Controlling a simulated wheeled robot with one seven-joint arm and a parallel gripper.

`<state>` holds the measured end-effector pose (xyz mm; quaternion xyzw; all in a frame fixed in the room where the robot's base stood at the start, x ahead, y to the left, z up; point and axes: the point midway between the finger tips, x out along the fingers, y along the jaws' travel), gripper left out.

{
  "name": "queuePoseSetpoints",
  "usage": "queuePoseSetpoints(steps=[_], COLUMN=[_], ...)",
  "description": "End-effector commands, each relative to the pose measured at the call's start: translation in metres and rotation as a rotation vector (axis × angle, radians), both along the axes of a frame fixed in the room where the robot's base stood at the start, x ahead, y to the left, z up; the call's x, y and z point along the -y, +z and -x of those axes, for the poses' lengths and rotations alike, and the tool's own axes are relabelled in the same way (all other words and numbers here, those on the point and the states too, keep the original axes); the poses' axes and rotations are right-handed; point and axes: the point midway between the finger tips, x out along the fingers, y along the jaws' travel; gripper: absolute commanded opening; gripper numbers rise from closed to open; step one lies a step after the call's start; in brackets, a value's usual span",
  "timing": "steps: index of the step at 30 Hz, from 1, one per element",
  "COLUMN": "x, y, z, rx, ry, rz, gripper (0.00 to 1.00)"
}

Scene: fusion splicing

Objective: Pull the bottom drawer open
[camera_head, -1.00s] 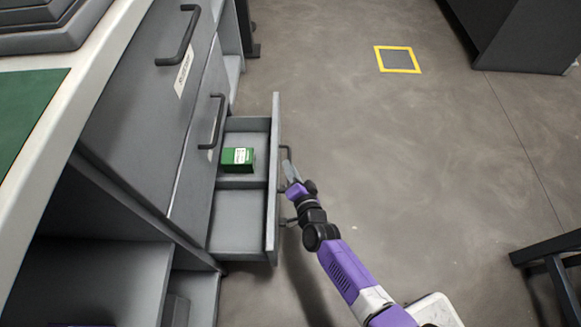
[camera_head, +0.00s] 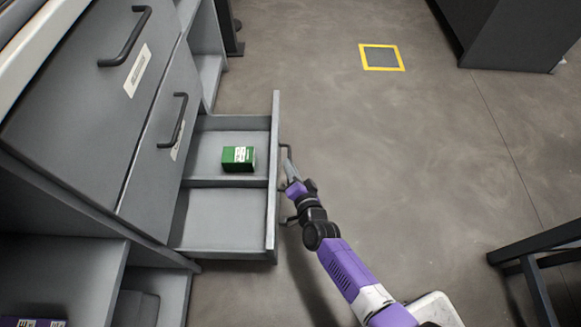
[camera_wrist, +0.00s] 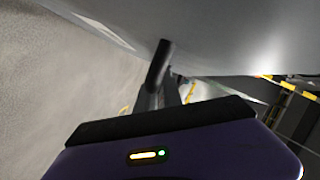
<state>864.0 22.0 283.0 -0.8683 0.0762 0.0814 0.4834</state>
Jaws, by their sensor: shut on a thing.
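The bottom drawer (camera_head: 272,215) stands well out from the grey cabinet (camera_head: 95,95), below two shut drawers. Its inside shows a divider and two compartments. A green box (camera_head: 238,159) lies in the far compartment. My gripper (camera_head: 289,170) is at the outer face of the drawer front, shut on the drawer's dark handle (camera_head: 286,152). In the wrist view the handle (camera_wrist: 159,65) runs down between the fingers (camera_wrist: 160,97), close under the grey drawer front (camera_wrist: 220,35). My gripper hides part of the handle.
Open grey floor (camera_head: 370,150) lies to the right of the drawer. A yellow-edged square (camera_head: 382,58) is marked on the floor. Dark furniture (camera_head: 515,35) stands at the far right, and a dark frame (camera_head: 535,255) at the near right. Open shelves (camera_head: 60,275) are at the near left.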

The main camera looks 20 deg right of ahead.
Motion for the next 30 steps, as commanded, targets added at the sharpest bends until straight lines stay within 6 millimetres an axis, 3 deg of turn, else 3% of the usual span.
queuePoseSetpoints(steps=[1,2,5,16,30], x=[0.0,0.0,0.0,-0.001,-0.004], y=[-0.001,0.0,0.0,0.001,0.015], z=[0.0,0.0,0.0,0.005,0.068], rx=[-0.001,-0.001,-0.001,-0.001,-0.002], ry=[-0.001,-0.001,-0.001,0.0,0.001], rz=[0.0,0.0,0.0,-0.001,-0.001], gripper=[0.0,0.15,0.32,0.32,0.32])
